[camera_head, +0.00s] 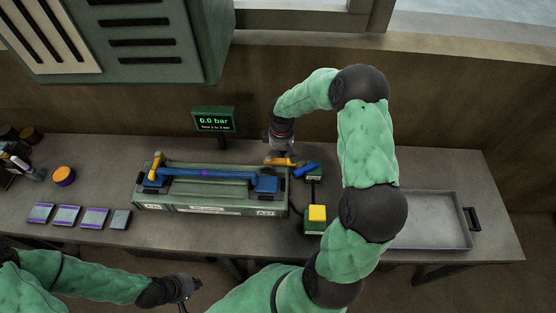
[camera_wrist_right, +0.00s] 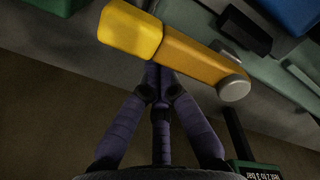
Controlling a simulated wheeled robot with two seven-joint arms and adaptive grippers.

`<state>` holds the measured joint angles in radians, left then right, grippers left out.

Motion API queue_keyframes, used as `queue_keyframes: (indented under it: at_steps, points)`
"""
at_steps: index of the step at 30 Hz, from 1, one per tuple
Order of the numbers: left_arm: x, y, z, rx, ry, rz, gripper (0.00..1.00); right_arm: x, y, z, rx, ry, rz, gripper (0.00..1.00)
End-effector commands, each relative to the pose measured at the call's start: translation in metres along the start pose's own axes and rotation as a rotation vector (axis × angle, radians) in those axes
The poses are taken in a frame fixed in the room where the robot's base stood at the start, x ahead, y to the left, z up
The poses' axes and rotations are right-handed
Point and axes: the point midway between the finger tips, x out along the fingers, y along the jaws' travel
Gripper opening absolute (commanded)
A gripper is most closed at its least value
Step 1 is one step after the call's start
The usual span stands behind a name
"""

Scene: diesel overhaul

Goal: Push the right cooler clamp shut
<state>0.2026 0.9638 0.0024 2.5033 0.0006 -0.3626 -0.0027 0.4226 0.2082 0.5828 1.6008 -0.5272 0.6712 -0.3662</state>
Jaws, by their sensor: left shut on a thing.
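The right cooler clamp has a yellow lever (camera_head: 280,161) at the right back end of the green cooler fixture (camera_head: 218,209). In the right wrist view the lever (camera_wrist_right: 185,55) lies across the top, with a grey round pivot at its right end. My right gripper (camera_head: 283,152) is at this lever. Its fingers (camera_wrist_right: 160,98) are together, their tips at the lever's near side; contact cannot be told for sure. The left clamp's yellow lever (camera_head: 156,165) stands up at the left end. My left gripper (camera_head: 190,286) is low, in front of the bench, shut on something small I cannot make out.
A blue bar (camera_head: 212,174) spans the fixture. A display (camera_head: 214,120) behind reads 0.0 bar. A blue handle (camera_head: 306,169) and a yellow button box (camera_head: 317,213) stand right of the fixture. A metal tray (camera_head: 435,222) lies further right. Several flat pads (camera_head: 95,216) lie left.

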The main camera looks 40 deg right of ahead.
Motion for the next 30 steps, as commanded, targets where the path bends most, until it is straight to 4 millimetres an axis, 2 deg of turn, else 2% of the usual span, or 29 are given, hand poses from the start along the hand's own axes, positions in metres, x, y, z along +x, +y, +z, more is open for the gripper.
queue_keyframes:
  at_steps: [25, 30]
  points:
    - [0.015, -0.005, -0.001, 0.0, 0.0, 0.0, 0.0, 0.023, 0.0, 0.0, 0.0, 0.0, 0.0, 0.0]
    - [0.013, -0.005, -0.001, 0.0, 0.0, 0.0, 0.0, 0.02, 0.0, 0.0, 0.0, 0.0, 0.0, 0.0]
